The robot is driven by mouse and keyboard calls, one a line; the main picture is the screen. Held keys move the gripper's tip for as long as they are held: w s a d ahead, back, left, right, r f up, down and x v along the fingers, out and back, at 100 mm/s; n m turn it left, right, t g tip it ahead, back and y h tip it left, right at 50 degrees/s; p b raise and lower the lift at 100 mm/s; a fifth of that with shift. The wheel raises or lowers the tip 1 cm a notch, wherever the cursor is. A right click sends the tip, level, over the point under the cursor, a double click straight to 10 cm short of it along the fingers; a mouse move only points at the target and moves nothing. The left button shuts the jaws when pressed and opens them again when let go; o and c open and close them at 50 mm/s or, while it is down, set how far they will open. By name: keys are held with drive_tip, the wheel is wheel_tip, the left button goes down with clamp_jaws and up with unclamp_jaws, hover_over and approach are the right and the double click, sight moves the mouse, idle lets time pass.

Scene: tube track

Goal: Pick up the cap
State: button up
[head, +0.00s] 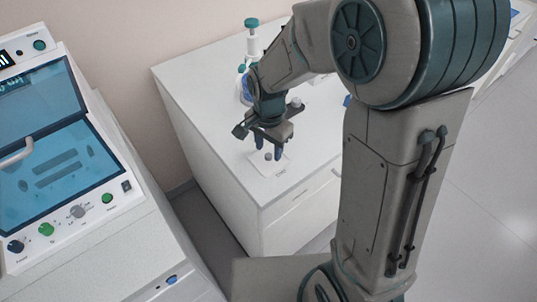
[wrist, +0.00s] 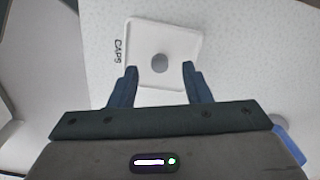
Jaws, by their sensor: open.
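The cap is a small grey round piece (wrist: 160,63) lying on a white square tray (wrist: 186,35) marked "CAPS". In the head view the cap (head: 268,156) shows as a small grey dot on the pale tray (head: 281,165) near the counter's front. My gripper (head: 267,152) points down above the tray, its blue fingers apart. In the wrist view the cap is seen beyond and between the fingertips of my gripper (wrist: 160,72), with nothing held. The exact height of the fingertips above the cap is hard to tell.
The white counter (head: 185,88) is mostly bare around the tray. A white bottle with a teal top (head: 252,40) stands behind my gripper. A blue object (wrist: 291,142) shows at the right in the wrist view. A machine with a blue window (head: 60,160) stands at the left.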

drive_tip(key=shift+f, duration=1.05)
drive_tip(key=c, duration=0.9)
drive_tip(key=shift+r, duration=0.1)
